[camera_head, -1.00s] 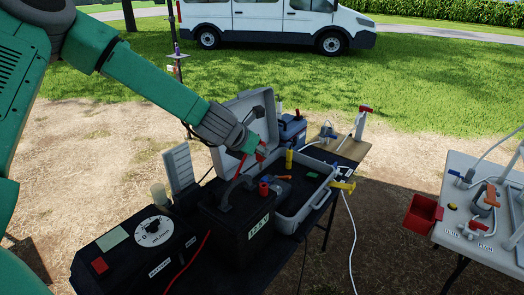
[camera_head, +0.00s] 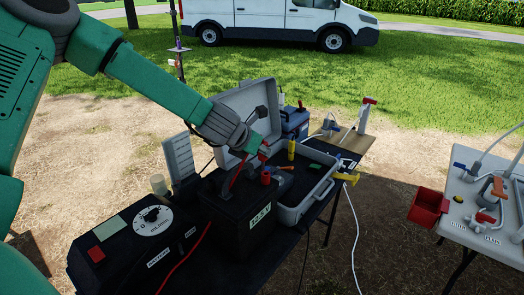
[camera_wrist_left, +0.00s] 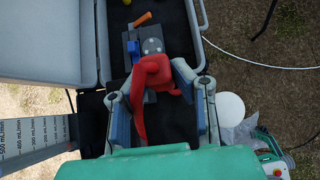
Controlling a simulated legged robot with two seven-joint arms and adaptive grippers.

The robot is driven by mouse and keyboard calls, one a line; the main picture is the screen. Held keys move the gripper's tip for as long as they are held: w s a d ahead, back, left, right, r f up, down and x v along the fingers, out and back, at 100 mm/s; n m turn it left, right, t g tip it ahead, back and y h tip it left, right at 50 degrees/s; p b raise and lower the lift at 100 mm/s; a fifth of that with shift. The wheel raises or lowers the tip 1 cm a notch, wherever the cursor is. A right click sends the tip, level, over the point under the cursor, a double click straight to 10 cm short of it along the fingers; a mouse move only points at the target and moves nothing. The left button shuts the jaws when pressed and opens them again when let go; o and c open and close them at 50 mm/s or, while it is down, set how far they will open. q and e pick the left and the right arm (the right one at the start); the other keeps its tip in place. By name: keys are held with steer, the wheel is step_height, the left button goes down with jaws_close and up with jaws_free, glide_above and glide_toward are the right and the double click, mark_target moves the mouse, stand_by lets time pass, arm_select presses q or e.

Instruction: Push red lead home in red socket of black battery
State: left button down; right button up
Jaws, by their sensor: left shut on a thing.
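The black battery (camera_head: 232,215) with a pale label stands on the dark table, in front of the open grey case. The red socket (camera_head: 266,177) stands up from its top at the right. My left gripper (camera_head: 262,152) is just above the red socket, shut on the red lead (camera_head: 264,150). The wrist view shows the red lead (camera_wrist_left: 152,76) between the two fingers of my left gripper (camera_wrist_left: 160,80), its red tail hanging toward the palm. Whether the plug touches the socket cannot be told; the socket is hidden in the wrist view. My right gripper is out of view.
The grey case (camera_head: 303,212) with tools lies right behind the battery, its lid raised. A black pump controller (camera_head: 125,245) with a dial stands at the left. A yellow clamp (camera_head: 347,177) sits on the case's right edge. A red bin (camera_head: 428,207) hangs at the white table.

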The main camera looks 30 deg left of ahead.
arm_select(q)
steer(key=shift+s+d, duration=0.1)
steer(key=shift+d, duration=0.65)
steer(key=shift+d+r, duration=0.1)
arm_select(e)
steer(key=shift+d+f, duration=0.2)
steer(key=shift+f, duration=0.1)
arm_select(q)
steer(key=shift+d+r, duration=0.1)
steer(key=shift+d, duration=0.15)
steer(key=shift+a, duration=0.15)
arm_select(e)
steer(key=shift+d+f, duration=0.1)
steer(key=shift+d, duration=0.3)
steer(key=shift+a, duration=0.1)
arm_select(q)
steer(key=shift+a, duration=0.4)
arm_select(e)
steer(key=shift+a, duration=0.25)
